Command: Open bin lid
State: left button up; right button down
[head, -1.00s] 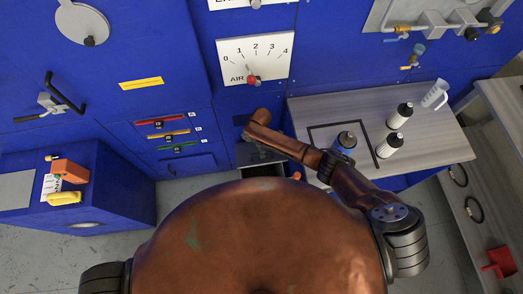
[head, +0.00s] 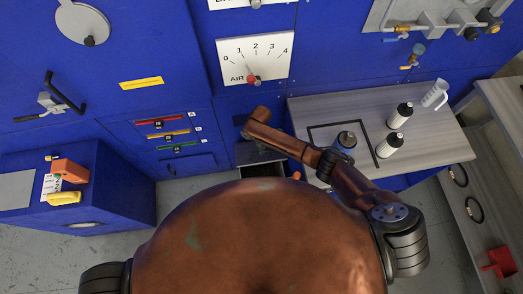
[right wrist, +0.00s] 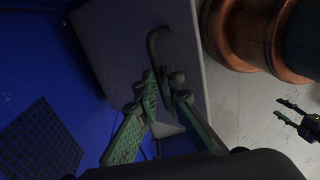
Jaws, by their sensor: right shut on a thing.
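The grey bin (head: 249,171) stands low at the foot of the blue machine, partly hidden behind my right arm and my body. A grey lid panel (head: 249,153) shows at its top, with a dark opening below it. In the right wrist view the lid (right wrist: 105,45) is a pale grey panel with a dark curved handle (right wrist: 154,42). My right gripper (right wrist: 163,80) has its green fingers closed on the lower end of this handle. In the head view the right fingers are too hidden to make out.
The blue machine with its dial panel (head: 255,58) rises behind the bin. A worktop (head: 440,143) with bottles (head: 390,145) is to the right. A blue cabinet (head: 115,190) is to the left. Grey floor is free between cabinet and bin.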

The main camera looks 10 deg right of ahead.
jog(key=w+r, duration=0.2)
jog(key=w, duration=0.1)
jog(key=w+b, duration=0.1)
jog(key=shift+w+d+r, duration=0.1)
jog(key=shift+w+r, duration=0.2)
jog(key=shift+r, duration=0.1)
jog(key=c, duration=2.5)
grip_release()
jog(key=o, duration=0.4)
jog(key=shift+w+f, duration=0.15)
jog(key=shift+w, duration=0.1)
jog(key=shift+o, duration=0.3)
jog(key=shift+s, duration=0.1)
